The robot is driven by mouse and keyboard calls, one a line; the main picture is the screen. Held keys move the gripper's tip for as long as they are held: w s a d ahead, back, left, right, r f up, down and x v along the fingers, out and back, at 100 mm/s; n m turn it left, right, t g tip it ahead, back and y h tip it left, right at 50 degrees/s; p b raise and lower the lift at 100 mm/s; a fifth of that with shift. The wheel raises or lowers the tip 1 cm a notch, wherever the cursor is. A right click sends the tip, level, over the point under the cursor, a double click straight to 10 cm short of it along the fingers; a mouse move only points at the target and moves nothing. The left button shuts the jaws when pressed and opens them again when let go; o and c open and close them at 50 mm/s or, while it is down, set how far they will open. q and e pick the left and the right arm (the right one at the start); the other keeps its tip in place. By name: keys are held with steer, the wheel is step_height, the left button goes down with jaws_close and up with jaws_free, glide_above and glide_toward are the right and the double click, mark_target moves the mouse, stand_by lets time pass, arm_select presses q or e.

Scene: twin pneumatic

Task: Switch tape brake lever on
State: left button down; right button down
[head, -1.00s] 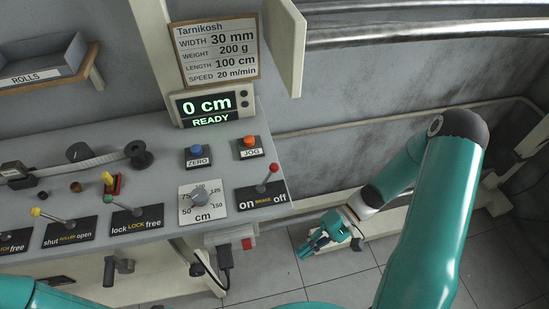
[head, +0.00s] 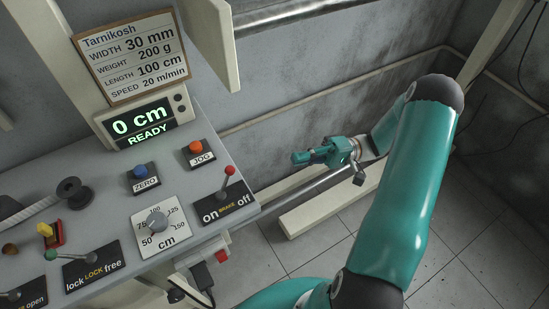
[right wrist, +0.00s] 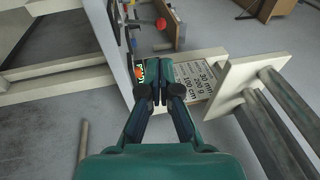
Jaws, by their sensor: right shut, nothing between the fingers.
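The brake lever (head: 230,171) has a red knob and stands on the black plate marked "on BRAKE off" (head: 224,207), at the right end of the grey console. Its knob leans slightly to the right, toward "off". My right gripper (head: 298,157) is shut and empty. In the head view it appears right of the lever, clear of it, off the console's right side, with its fingers pointing left. In the right wrist view its closed fingertips (right wrist: 153,70) point toward the console area. My left gripper is out of view.
The blue ZERO button (head: 140,172), orange JOG button (head: 195,147) and length dial (head: 158,224) sit near the lever. The lock lever (head: 52,254) is farther left. A display (head: 139,123) reads "0 cm READY". A beam (head: 330,205) runs low beyond the console.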

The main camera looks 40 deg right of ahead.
steer(key=p, duration=0.5)
glide_toward(227, 179)
steer(key=w+a+r, duration=0.2)
steer(key=a+r, duration=0.1)
steer(key=shift+w+a, duration=0.3)
steer(key=shift+a, duration=0.3)
steer(key=shift+d, duration=0.15)
steer(key=shift+r, duration=0.1)
